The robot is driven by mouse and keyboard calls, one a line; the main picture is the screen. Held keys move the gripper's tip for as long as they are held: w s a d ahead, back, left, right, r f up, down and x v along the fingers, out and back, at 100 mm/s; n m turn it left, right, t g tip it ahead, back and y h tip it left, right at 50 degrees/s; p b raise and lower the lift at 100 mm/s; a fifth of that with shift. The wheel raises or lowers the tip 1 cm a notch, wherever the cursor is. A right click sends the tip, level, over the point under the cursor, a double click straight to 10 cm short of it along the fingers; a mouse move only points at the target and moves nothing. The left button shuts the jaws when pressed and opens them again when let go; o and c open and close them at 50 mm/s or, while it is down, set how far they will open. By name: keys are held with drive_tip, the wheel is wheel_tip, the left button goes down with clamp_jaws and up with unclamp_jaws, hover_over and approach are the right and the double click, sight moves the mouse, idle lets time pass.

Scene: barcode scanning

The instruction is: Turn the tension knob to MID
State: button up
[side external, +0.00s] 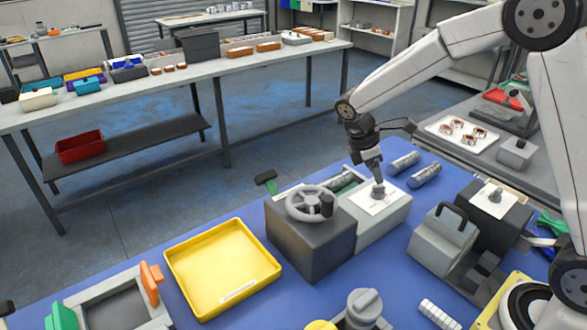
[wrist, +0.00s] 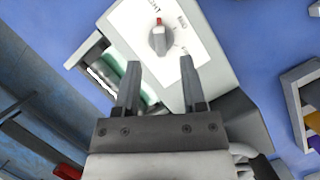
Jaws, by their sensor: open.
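The tension knob (wrist: 158,40) is grey with a red mark at its upper end, on a white dial plate (wrist: 196,48) with printed labels too small to read surely. The red mark points to the top of the wrist view. In the side view the knob (side external: 378,190) sits on top of a light grey box (side external: 385,220). My gripper (wrist: 160,62) is open and empty, with the knob ahead of its fingertips and roughly centred between them. In the side view my gripper (side external: 374,168) points down just above the knob; whether it touches is unclear.
A dark box with a handwheel (side external: 312,203) stands close left of the knob box. Metal cylinders (side external: 425,174) lie behind it. A grey block with a black handle (side external: 443,238) stands to the right. A yellow tray (side external: 180,263) is at the left on the blue mat.

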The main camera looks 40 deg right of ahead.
sight(378, 191)
drive_tip(key=shift+x, duration=2.2)
drive_tip(key=shift+c, duration=0.2)
clamp_jaws()
